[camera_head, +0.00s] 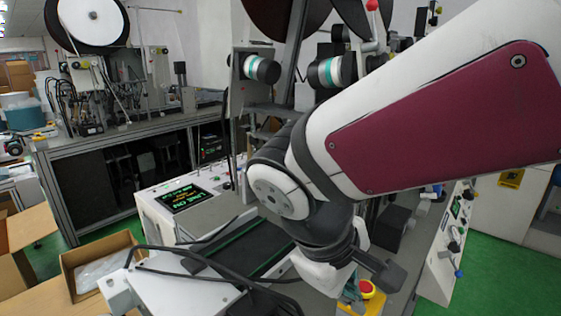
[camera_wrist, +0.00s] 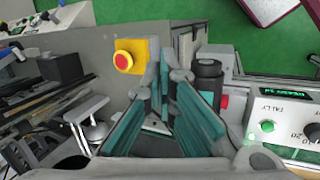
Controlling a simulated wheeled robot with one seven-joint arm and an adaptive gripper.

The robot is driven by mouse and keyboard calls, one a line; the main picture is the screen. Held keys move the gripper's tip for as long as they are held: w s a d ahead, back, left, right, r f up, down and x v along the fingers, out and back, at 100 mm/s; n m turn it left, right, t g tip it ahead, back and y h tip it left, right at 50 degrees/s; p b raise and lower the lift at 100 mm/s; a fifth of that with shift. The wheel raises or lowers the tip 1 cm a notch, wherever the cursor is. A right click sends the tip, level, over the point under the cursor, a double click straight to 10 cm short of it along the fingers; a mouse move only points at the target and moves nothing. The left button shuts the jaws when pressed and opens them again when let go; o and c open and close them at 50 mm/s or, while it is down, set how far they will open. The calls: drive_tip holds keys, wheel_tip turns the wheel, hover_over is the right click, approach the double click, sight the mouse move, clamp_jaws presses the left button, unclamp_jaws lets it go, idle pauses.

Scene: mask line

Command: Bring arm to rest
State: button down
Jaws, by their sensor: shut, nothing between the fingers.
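My arm (camera_head: 430,120), white with a dark red panel, reaches in from the right in the head view. It bends at a grey and white joint, and its lower part hangs down over the machine. I cannot make out the fingertips clearly there. In the wrist view my gripper (camera_wrist: 161,62) has its fingers drawn together at the tips, with nothing between them. It is above the machine, with a yellow box with a red emergency button (camera_wrist: 124,61) just left of the fingertips.
A conveyor (camera_head: 250,249) and a control box with a lit screen (camera_head: 184,198) lie left of the arm. An open cardboard box (camera_head: 72,262) stands at lower left. Another control panel (camera_wrist: 290,117) with a green button is at right in the wrist view. Green floor (camera_head: 490,260) shows at right.

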drive_tip(key=s+d+r+m+t+y+p, duration=0.1)
drive_tip(key=s+d+r+m+y, duration=0.3)
drive_tip(key=s+d+m, duration=0.4)
drive_tip(key=shift+s+d+r+m+t, duration=0.25)
drive_tip(key=shift+s+d+m+t, duration=0.15)
drive_tip(key=shift+s+d, duration=0.25)
